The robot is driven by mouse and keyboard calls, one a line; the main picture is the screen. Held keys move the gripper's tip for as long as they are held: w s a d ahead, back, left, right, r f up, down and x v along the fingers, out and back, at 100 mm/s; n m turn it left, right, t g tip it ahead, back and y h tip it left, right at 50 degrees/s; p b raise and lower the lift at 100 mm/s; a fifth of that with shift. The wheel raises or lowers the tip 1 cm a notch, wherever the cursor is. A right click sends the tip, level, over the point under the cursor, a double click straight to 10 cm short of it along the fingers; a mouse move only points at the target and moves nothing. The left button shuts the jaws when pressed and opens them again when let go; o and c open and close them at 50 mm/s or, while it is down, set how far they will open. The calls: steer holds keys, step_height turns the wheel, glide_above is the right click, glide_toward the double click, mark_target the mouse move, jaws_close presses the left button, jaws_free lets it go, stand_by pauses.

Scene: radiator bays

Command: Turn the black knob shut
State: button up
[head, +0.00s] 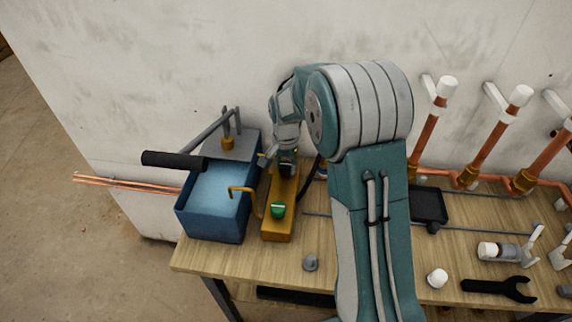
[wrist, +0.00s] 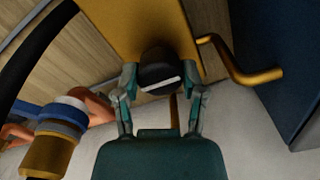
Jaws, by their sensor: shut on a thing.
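The black knob (wrist: 158,70) sits on the yellow block and carries a white pointer line. In the wrist view the line lies nearly crosswise, slightly tilted. My gripper (wrist: 160,88) has one finger on each side of the knob and is shut on it. The yellow block (head: 277,228) stands on the bench and also shows in the wrist view (wrist: 120,22). A green knob (head: 278,210) is on its near end. In the head view my gripper (head: 287,164) is at the block's far end, and my arm hides most of the black knob.
A blue tank (head: 212,224) with a black-handled lever (head: 174,160) stands close left of the block. A bent brass pipe (wrist: 240,62) sticks out beside the block. A black hose (wrist: 28,48) runs nearby. Copper pipes (head: 480,147) rise at the right. Loose fittings and a black wrench (head: 498,289) lie on the bench.

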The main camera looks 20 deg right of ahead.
steer(key=shift+s+a+f, duration=0.1)
steer(key=shift+f, duration=0.05)
steer(key=o, duration=1.2)
steer(key=shift+c, duration=0.2)
